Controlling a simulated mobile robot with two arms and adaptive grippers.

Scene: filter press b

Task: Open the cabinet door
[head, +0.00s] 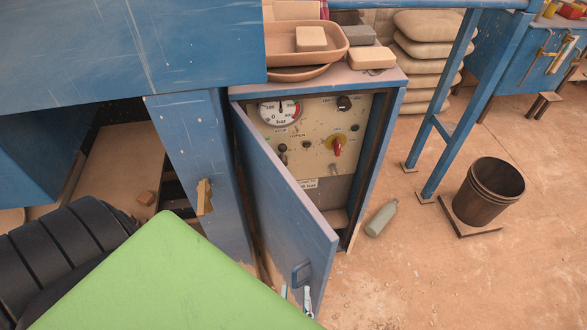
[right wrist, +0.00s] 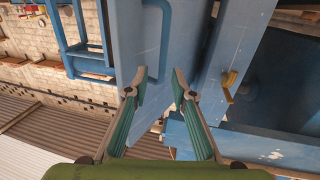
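The blue cabinet (head: 377,140) stands in the middle of the head view, with its door (head: 285,200) partly open and swung toward me. The gauge and control panel inside shows. A small handle (head: 300,272) is on the door's outer face near the free edge; a blue bar handle (right wrist: 155,40) shows in the right wrist view. My right gripper (head: 295,293) is just below the handle in the head view. My left gripper is out of view.
Soap-like blocks and a tray (head: 335,50) sit on the cabinet top. A green bottle (head: 381,218) lies on the floor right of the cabinet. A dark bucket (head: 488,192) stands farther right by blue legs (head: 455,110). Floor between the bottle and bucket is clear.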

